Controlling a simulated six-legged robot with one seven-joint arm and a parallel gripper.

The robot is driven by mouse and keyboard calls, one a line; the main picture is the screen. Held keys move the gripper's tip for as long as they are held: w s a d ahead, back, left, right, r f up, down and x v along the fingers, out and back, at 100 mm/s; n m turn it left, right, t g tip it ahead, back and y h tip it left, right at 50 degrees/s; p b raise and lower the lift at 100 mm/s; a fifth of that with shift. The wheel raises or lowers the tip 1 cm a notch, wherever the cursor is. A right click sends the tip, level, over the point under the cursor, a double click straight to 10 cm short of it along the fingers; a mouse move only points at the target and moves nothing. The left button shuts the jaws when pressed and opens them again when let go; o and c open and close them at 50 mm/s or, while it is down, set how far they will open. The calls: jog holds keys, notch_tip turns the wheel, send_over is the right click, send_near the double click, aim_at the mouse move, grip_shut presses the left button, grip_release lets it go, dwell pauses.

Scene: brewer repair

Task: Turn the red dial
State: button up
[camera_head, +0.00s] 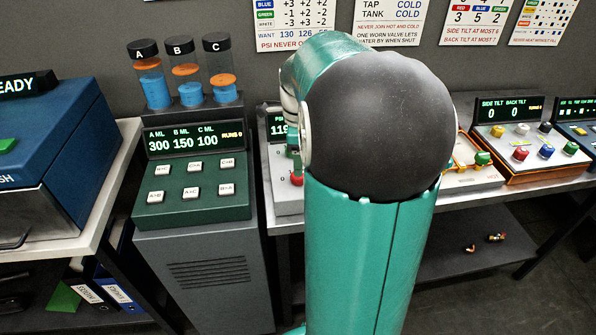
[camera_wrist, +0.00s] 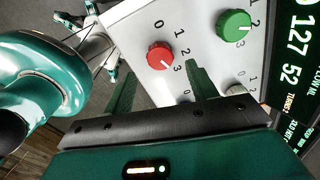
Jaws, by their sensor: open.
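The red dial (camera_wrist: 159,54) sits on a pale panel (camera_wrist: 195,50) in the wrist view, with the numbers 0 to 3 around it and a white pointer mark on it. In the head view the red dial (camera_head: 297,180) shows just left of my arm. My gripper (camera_wrist: 159,72) is open, its two dark green fingers apart. In the wrist view one fingertip lies to the lower left of the dial and the other to its lower right. The gap between fingers and dial is hard to judge.
A green dial (camera_wrist: 234,25) and a pale dial (camera_wrist: 236,90) share the panel, close to the right finger. A lit display (camera_wrist: 298,60) is beyond them. The dispenser console (camera_head: 195,185) stands left of the panel, the tilt console (camera_head: 525,150) right.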

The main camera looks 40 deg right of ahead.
notch_tip(320, 180, down, 5)
jog(key=shift+f, duration=0.15)
jog(key=shift+c, duration=0.3)
jog(key=c, duration=0.9)
